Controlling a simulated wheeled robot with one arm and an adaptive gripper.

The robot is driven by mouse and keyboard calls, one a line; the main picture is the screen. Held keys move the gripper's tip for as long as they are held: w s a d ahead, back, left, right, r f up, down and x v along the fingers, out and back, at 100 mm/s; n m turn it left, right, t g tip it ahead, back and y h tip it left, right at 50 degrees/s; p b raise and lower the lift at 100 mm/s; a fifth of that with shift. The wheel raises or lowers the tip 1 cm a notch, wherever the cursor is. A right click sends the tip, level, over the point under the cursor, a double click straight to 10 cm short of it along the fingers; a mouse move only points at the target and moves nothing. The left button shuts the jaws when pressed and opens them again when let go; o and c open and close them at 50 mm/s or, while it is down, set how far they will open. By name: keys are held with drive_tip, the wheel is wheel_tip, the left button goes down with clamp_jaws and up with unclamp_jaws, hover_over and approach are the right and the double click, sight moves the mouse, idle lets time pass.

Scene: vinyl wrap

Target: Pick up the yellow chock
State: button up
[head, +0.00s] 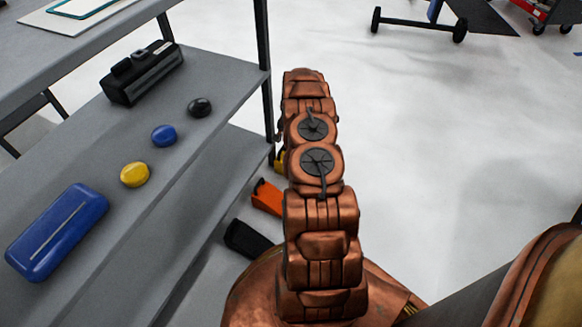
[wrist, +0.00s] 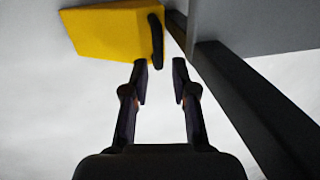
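The yellow chock (wrist: 108,30) is a wedge-like block with a dark strip along its right edge, at the upper left of the wrist view. In the head view only a small part of the yellow chock (head: 279,160) shows, beside a table leg; my arm hides the rest. My gripper (wrist: 160,68) is open and empty. Its left fingertip lies at the chock's lower edge in the picture; I cannot tell whether they touch. The chock is not between the fingers. In the head view my gripper is hidden by my arm.
An orange chock (head: 266,197) and a black chock (head: 248,239) lie close by. The grey shelf unit (head: 215,75) at the left holds a blue case and round pucks. A dark leg (wrist: 255,105) runs right of my gripper. The floor (head: 450,130) to the right is clear.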

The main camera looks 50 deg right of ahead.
drive_tip(key=shift+w+a+f+b, duration=0.15)
drive_tip(key=shift+f+b, duration=0.35)
drive_tip(key=shift+f, duration=0.65)
drive_tip(key=shift+w+f+b, duration=0.2)
drive_tip(key=shift+f+b, duration=0.25)
drive_tip(key=shift+f, duration=0.65)
drive_tip(key=shift+w+a+f+b, duration=0.15)
drive_tip(key=shift+f+b, duration=0.35)
drive_tip(key=shift+f, duration=0.65)
clamp_jaws()
